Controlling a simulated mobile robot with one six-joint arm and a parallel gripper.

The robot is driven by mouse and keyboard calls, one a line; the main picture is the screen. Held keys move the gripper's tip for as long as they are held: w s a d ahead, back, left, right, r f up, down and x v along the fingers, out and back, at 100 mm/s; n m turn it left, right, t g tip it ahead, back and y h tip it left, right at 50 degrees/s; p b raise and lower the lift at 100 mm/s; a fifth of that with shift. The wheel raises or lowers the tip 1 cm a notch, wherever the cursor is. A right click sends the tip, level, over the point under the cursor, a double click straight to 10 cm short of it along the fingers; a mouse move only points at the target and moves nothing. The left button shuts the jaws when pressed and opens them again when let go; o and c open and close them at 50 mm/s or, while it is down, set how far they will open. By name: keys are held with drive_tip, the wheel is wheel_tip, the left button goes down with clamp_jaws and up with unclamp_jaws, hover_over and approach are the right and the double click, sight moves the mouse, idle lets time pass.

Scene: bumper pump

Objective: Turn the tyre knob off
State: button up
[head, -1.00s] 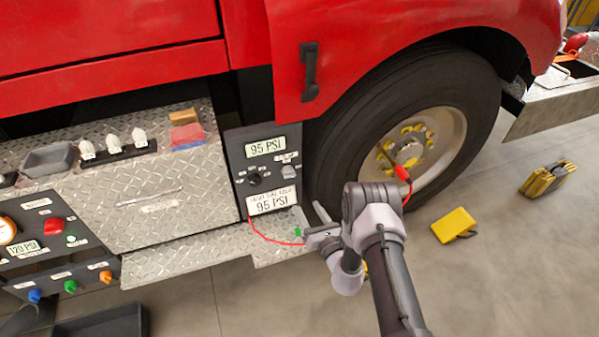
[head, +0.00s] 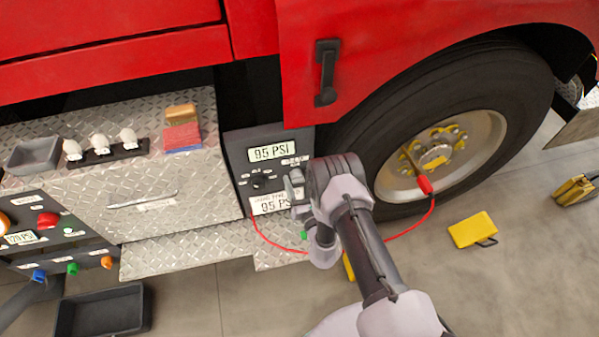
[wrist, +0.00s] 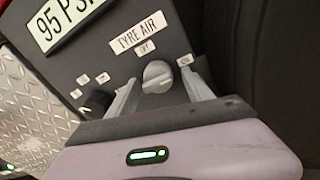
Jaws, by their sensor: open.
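The tyre knob (wrist: 157,76), light grey, sits below the TYRE AIR label (wrist: 138,33) in the wrist view. OFF is printed above it and ON to its upper right. Its ridge looks tilted towards ON, but I cannot tell its setting for sure. My gripper (wrist: 160,78) is open, with one finger on each side of the knob; contact is not clear. In the head view my gripper (head: 296,188) is at the right side of the dark panel (head: 236,160) and hides the knob.
Two displays on the panel read 95 PSI. A red hose (head: 400,233) runs from the panel to a red fitting (head: 425,185) at the wheel. The tyre (head: 375,150) stands close right of the panel. A diamond-plate step (head: 190,250) juts out below.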

drive_tip(key=shift+s, duration=0.1)
drive_tip(key=shift+c, duration=0.2)
drive_tip(key=c, duration=1.3)
drive_tip(key=shift+o, duration=0.2)
